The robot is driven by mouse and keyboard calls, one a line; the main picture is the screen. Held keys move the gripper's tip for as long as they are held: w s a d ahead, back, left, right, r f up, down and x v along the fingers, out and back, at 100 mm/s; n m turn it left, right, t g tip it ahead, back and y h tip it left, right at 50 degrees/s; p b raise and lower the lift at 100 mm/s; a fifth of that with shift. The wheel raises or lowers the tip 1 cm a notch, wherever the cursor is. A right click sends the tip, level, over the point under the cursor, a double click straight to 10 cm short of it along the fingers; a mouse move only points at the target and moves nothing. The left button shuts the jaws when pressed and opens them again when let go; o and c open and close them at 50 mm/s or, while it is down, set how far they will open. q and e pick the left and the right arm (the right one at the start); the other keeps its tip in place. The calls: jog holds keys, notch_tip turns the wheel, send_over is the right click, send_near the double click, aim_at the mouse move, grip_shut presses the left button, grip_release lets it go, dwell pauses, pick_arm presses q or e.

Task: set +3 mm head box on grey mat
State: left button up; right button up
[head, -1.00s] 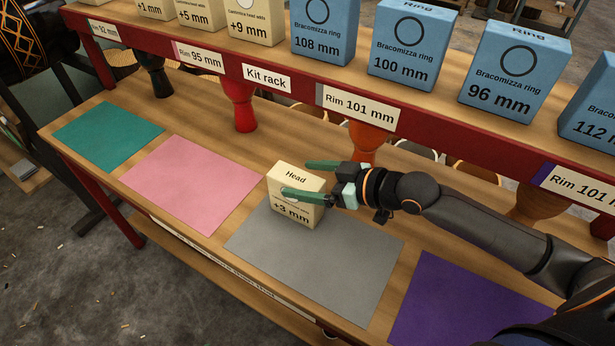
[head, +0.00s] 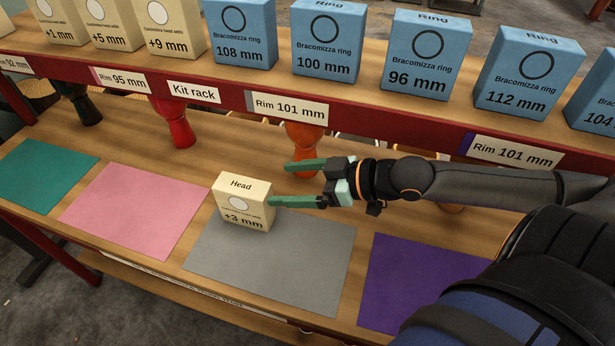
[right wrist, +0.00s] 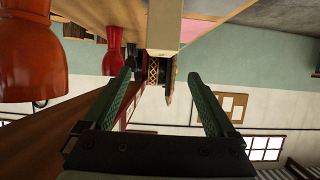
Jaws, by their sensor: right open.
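The cream +3 mm head box (head: 243,207) stands upright at the far left corner of the grey mat (head: 290,265). Its rear bottom edge is hidden, so I cannot tell whether all of it is on the mat. My right gripper (head: 280,184) is open and empty, just right of the box. Its near fingertip overlaps the box's right edge in the head view; I cannot tell if they touch. In the right wrist view, a cream box face (right wrist: 164,24) shows beyond the two open fingers (right wrist: 163,88). My left gripper is not in view.
A teal mat (head: 45,175) and a pink mat (head: 135,210) lie to the left, a purple mat (head: 410,275) to the right. Behind, the red rack shelf (head: 355,120) carries cream and blue boxes.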

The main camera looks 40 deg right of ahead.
pick_arm(q)
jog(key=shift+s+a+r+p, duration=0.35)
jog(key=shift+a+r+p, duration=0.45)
jog(key=shift+p, duration=0.45)
pick_arm(e)
jog(key=v, duration=0.3)
jog(key=shift+s+d+r, duration=0.1)
jog(key=shift+s+r, duration=0.05)
